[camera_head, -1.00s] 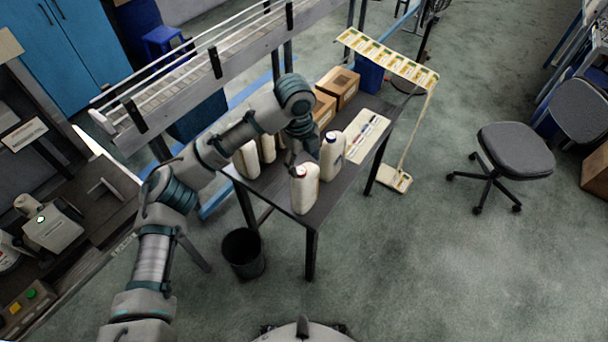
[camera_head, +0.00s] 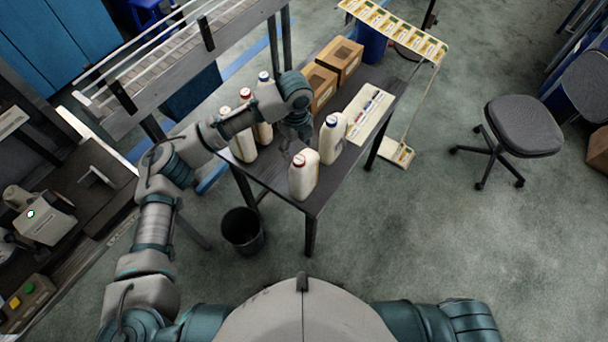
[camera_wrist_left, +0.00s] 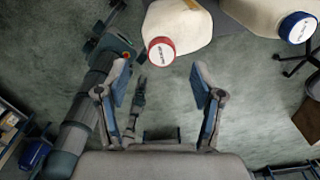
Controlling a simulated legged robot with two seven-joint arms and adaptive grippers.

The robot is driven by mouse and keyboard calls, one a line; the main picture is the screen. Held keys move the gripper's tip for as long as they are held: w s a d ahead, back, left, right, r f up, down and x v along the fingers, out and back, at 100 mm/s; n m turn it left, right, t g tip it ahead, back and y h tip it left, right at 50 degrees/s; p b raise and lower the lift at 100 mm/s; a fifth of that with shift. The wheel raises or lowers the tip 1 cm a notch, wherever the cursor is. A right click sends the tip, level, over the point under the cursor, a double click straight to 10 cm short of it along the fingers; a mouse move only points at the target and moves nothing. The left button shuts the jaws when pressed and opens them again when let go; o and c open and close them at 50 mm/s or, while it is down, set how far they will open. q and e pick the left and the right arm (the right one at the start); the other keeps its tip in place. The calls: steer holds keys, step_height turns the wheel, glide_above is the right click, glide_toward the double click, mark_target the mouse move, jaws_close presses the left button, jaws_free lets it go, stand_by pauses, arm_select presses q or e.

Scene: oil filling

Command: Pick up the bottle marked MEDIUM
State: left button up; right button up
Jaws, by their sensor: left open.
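Several white bottles stand upright on the dark table. A red-capped bottle (camera_head: 303,178) is at its front edge and a blue-capped bottle (camera_head: 331,143) is just behind and right. Cap lettering is too small to read. My right gripper is not in view.
Two cardboard boxes (camera_head: 338,58) and a white sheet with pens (camera_head: 367,108) are at the back of the table (camera_head: 318,201). A rail rack (camera_head: 165,55) stands along the left. A black bin (camera_head: 242,232) is on the floor in front. A chair (camera_head: 523,127) is at right.

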mark_target(300, 159)
arm_select(q)
steer(key=shift+s+d+f, duration=0.15)
steer(key=shift+d+f, duration=0.1)
steer(key=shift+f, duration=0.35)
step_height(300, 159, down, 4)
steer(key=shift+r+p, duration=0.15)
steer(key=shift+p, duration=0.15)
steer(key=shift+a+f, duration=0.15)
steer(key=shift+f, duration=0.2)
steer(key=shift+d+r, duration=0.1)
steer(key=shift+d, duration=0.15)
jaws_close()
